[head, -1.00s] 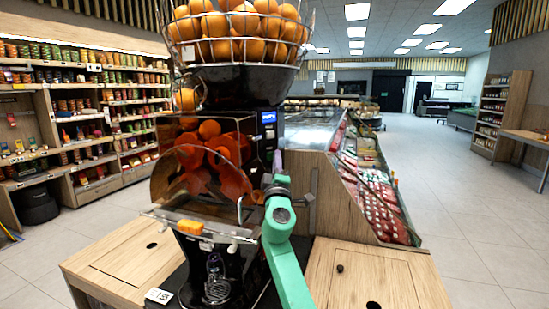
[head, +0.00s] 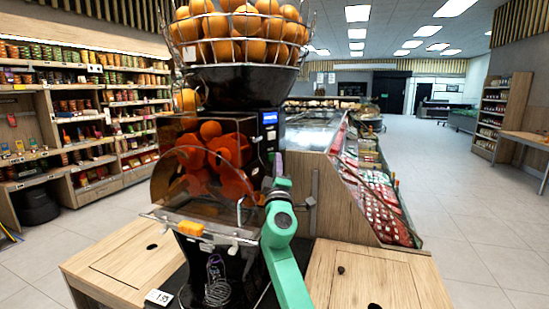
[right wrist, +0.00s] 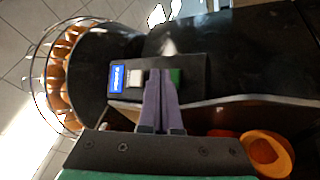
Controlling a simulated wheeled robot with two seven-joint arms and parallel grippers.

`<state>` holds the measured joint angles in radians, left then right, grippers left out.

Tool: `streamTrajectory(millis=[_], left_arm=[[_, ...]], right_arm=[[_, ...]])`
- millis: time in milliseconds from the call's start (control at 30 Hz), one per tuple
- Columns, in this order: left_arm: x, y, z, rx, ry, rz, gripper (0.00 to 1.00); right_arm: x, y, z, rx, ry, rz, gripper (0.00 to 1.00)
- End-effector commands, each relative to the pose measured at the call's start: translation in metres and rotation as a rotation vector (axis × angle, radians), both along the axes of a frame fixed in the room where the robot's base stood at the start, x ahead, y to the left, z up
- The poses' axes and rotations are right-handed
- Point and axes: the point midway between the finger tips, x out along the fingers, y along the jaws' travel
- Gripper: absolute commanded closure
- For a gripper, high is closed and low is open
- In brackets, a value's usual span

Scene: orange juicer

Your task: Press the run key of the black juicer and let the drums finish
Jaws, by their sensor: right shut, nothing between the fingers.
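The black juicer (head: 240,85) stands in the middle of the head view, with orange-red drums (head: 222,150) behind a clear cover. Its control panel has a lit blue screen (head: 269,118), which also shows in the right wrist view (right wrist: 117,78). There, a pale key (right wrist: 135,78) and a green key (right wrist: 177,76) sit on the panel. My right gripper (right wrist: 160,73) is shut and empty, its fingertips over the panel between the two keys and partly covering the green one. Whether they touch is unclear. In the head view my right gripper (head: 278,162) is below the screen. My left gripper is not in view.
A wire basket of oranges (head: 240,30) tops the juicer. The juicer stands between wooden counter tops (head: 365,275). A chilled display case (head: 375,190) is close on the right. Stocked shelves (head: 90,120) line the left wall. The floor at right is open.

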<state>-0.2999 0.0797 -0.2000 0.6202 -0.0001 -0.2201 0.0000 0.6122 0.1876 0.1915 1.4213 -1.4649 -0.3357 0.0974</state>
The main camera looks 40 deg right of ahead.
Motion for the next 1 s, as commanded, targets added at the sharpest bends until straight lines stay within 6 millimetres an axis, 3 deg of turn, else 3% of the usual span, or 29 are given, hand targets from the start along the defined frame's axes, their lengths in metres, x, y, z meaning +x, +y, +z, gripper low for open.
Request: streamTrajectory(millis=[33, 233, 700, 1000], left_arm=[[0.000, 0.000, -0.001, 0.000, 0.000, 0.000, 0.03], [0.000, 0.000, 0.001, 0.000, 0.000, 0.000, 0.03], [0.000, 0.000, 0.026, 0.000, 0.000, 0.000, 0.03], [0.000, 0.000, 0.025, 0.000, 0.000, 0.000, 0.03]], right_arm=[[0.004, 0.004, -0.008, 0.001, 0.016, 0.011, 1.00], [0.003, 0.004, -0.009, 0.002, 0.018, 0.010, 1.00], [-0.044, -0.003, -0.004, 0.002, 0.010, 0.003, 1.00], [-0.049, -0.004, -0.004, 0.001, 0.008, 0.001, 1.00]])
